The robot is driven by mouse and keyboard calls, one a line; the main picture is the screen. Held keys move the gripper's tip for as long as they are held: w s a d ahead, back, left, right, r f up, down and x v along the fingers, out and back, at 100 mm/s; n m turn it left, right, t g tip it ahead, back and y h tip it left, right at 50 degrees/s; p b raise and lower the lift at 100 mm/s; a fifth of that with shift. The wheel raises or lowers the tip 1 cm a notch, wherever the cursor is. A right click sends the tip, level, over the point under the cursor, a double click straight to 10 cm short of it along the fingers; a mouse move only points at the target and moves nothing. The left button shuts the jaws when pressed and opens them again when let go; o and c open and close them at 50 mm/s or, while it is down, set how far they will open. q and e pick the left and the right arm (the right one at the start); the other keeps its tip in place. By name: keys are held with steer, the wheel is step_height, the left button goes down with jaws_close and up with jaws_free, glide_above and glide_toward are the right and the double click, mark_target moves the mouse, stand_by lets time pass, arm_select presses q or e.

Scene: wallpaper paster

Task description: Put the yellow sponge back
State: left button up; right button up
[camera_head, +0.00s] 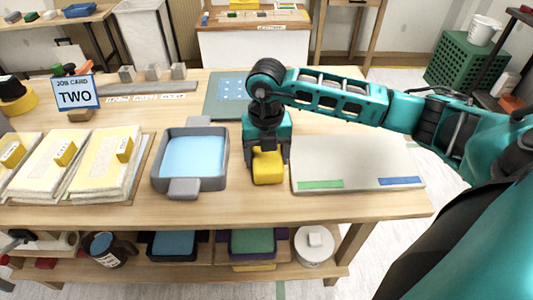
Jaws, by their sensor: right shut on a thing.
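The yellow sponge (268,168) is in the jaws of my right gripper (267,150), near the middle of the table. The gripper points down and is shut on the sponge. The sponge is just right of the grey tray (223,165) holding blue liquid, and left of the pale board (350,150) with a green and a blue strip. I cannot tell whether the sponge touches the table top. My left gripper is not in view.
Stacks of cream sheets with yellow tags (105,160) lie on the left of the wooden table (250,212). A job card reading TWO (76,92) stands behind them. A blue-grey mat (228,95) lies behind the gripper. A lower shelf (190,270) holds containers.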

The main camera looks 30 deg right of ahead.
mark_target(268, 154)
steer(key=shift+f, duration=0.25)
steer(key=o, duration=1)
steer(key=shift+r, duration=0.1)
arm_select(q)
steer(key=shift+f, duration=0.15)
arm_select(e)
steer(key=shift+o, duration=0.4)
arm_select(q)
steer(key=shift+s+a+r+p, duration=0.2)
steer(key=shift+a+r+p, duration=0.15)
steer(key=shift+p, duration=0.4)
arm_select(e)
step_height(268, 154, up, 13)
steer(key=shift+s, duration=0.3)
